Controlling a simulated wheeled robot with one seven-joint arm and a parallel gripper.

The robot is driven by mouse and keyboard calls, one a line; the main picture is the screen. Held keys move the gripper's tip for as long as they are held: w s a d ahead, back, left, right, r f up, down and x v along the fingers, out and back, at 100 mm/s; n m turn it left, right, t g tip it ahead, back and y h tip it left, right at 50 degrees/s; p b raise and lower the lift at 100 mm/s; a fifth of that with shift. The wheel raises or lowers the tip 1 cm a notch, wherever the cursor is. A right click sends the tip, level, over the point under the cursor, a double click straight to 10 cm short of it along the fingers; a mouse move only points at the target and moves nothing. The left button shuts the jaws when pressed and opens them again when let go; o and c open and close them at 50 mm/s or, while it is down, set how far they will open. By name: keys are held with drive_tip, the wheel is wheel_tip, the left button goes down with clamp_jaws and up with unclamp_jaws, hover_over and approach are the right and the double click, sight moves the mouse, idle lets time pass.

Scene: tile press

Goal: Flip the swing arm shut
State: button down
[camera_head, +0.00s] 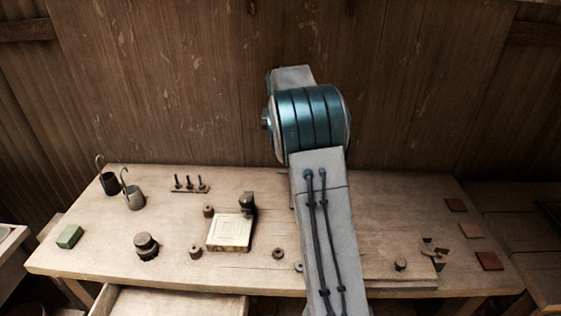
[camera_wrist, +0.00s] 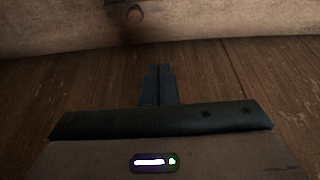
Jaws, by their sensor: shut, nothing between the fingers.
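A pale square block with a raised rim (camera_head: 229,233), which looks like the press, lies on the middle of the table in the head view. A dark upright part (camera_head: 247,203) stands at its back right corner. It may be the swing arm, but it is too small to tell its hinge or angle. My gripper (camera_wrist: 159,72) shows in the wrist view with its two dark fingers together and nothing between them. It points towards brown planks and a pale wooden surface, with no press part near the fingertips. My arm hides the gripper in the head view.
The table (camera_head: 100,255) holds a green block (camera_head: 69,237), two hooked dark cups, a round dark knob (camera_head: 146,245), a small peg rack (camera_head: 190,185) and several rings. Reddish tiles (camera_head: 489,261) lie at the right. A drawer (camera_head: 170,303) stands open in front.

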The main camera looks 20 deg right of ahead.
drive_tip(key=shift+w+d+f, duration=0.15)
drive_tip(key=shift+w, duration=0.15)
wheel_tip(320, 180, down, 9)
drive_tip(key=p, duration=0.3)
drive_tip(key=shift+s+f, duration=0.15)
drive_tip(key=shift+s, duration=0.2)
idle(0.3)
drive_tip(key=shift+a+f, duration=0.1)
drive_tip(key=shift+a, duration=0.2)
